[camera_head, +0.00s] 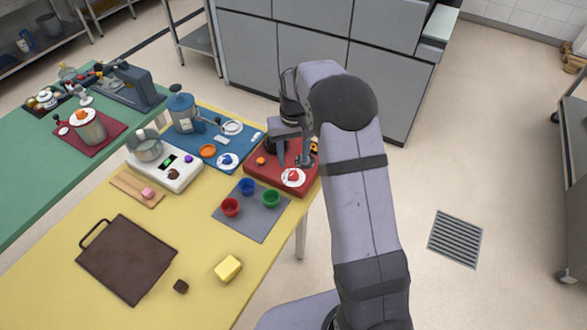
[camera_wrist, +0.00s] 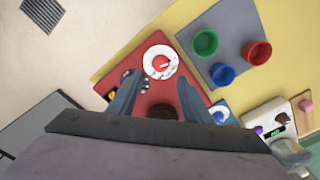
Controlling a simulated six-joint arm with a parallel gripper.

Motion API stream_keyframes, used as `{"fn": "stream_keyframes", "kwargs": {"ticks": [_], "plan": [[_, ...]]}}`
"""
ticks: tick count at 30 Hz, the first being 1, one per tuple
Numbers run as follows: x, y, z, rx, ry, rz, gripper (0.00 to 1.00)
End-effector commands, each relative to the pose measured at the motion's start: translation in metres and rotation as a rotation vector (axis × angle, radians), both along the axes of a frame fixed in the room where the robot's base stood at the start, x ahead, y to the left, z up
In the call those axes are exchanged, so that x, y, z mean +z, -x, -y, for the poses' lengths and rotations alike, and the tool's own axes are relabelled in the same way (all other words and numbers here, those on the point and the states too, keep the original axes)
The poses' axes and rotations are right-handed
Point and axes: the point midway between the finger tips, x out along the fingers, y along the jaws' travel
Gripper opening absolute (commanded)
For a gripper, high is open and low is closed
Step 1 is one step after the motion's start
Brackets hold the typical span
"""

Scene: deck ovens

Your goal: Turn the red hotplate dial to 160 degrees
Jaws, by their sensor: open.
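The red hotplate (camera_head: 262,175) is a flat red board at the far right end of the yellow table; it also shows in the wrist view (camera_wrist: 205,93). Its dial, a red knob on a round white scale (camera_head: 293,177), is at its front corner; in the wrist view the dial (camera_wrist: 160,62) lies just above the fingertips. The scale marks are too small to read. My gripper (camera_head: 291,158) is over the hotplate, open and empty. In the wrist view its fingers (camera_wrist: 156,80) are spread below the dial, not around it. Contact cannot be told.
A dark round disc (camera_wrist: 163,111) shows between the fingers. A grey mat (camera_head: 243,228) with red, blue and green cups stands nearby. A blue board (camera_head: 190,152) with its own dial (camera_head: 227,160) and a white scale-like device (camera_head: 190,180) are to the left.

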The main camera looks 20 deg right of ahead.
Motion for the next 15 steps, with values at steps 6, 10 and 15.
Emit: {"fn": "stream_keyframes", "kwargs": {"ticks": [6,10,15], "plan": [[0.012,0.002,0.0,0.02,-0.002,-0.034,0.45],[0.012,0.004,0.0,0.025,-0.002,-0.04,0.45],[0.003,0.004,0.0,0.025,-0.002,-0.042,0.45]]}}
